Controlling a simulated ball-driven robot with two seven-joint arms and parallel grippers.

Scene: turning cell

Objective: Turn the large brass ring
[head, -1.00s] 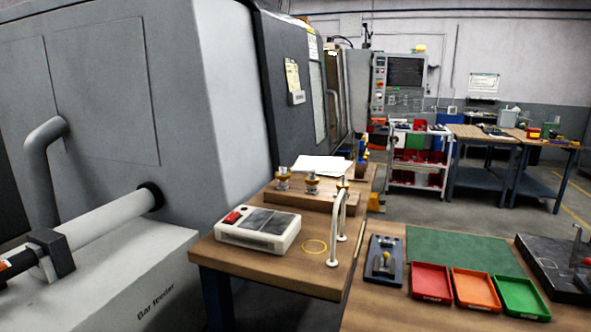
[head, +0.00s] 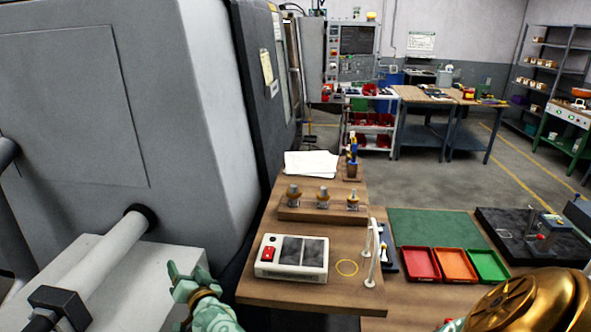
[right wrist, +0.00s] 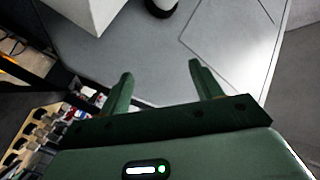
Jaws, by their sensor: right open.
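My right gripper (head: 186,276) is green, low in the head view, left of the bench and before the grey machine. My left gripper is not in view.
The wooden bench (head: 300,292) carries a white box with a red switch (head: 292,257), a block with several brass-coloured pieces (head: 322,210) and a white curved rail (head: 371,255). Red (head: 421,265), orange (head: 456,265) and green (head: 489,265) trays sit right. Grey machine casing (head: 110,110) fills the left.

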